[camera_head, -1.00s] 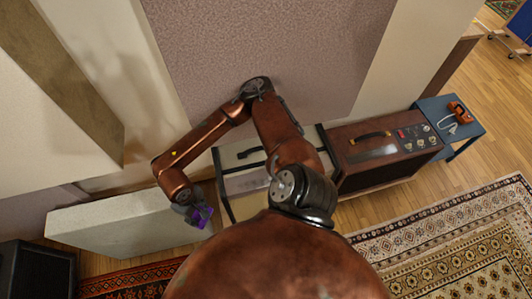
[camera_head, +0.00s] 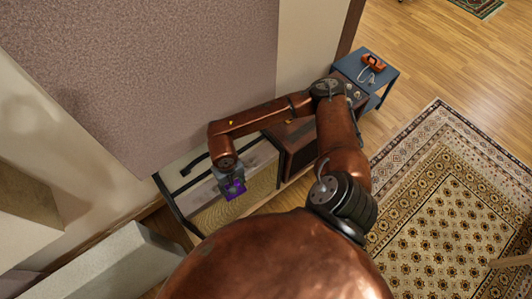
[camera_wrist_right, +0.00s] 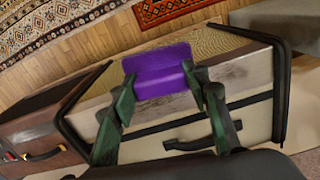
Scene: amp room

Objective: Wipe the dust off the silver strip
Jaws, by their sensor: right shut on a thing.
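The cream amp has a silver strip (camera_head: 258,160) along its top, between the black handle (camera_head: 194,164) and the woven front. The strip (camera_wrist_right: 242,78) shows grey, dusty smudges in the wrist view. My right gripper (camera_head: 229,180) is shut on a purple sponge (camera_head: 235,189). The sponge (camera_wrist_right: 160,72) shows between the green-black fingers (camera_wrist_right: 160,85) in the wrist view. It is over the strip and the front edge; I cannot tell whether it touches. It hides part of the strip. My left gripper is not in view.
A brown amp (camera_head: 297,155) stands to the right, partly behind my arm. A blue side table (camera_head: 385,72) with an orange object (camera_head: 372,62) stands beyond it. A pale block (camera_head: 105,262) is at lower left. A patterned rug (camera_head: 440,200) covers the open floor.

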